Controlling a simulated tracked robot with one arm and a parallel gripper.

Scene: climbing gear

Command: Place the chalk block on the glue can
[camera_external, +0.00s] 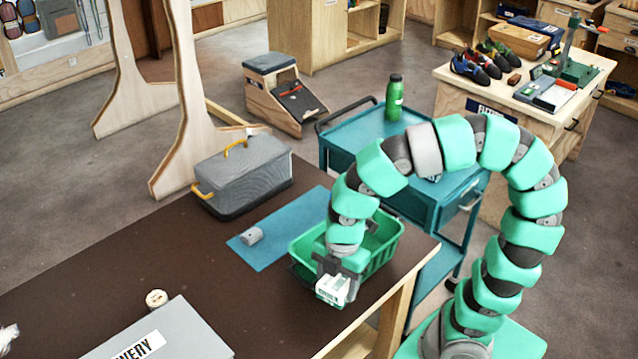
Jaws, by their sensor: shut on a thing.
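My gripper (338,269) points down at the front of the green basket, near the table's right side. It is shut on a small white block with green print (332,291), which looks like the chalk block. I cannot tell whether the block touches the table or basket. A small grey cylinder (252,236) is on the teal mat, left of the basket and apart from my gripper. It may be the glue can; its label is too small to read.
The green basket (381,250) stands beside my gripper. A grey lidded box (241,177) is at the table's back, behind the teal mat (282,232). A grey box (185,335) and a small round roll (156,298) are front left. The brown tabletop (120,250) has clear room.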

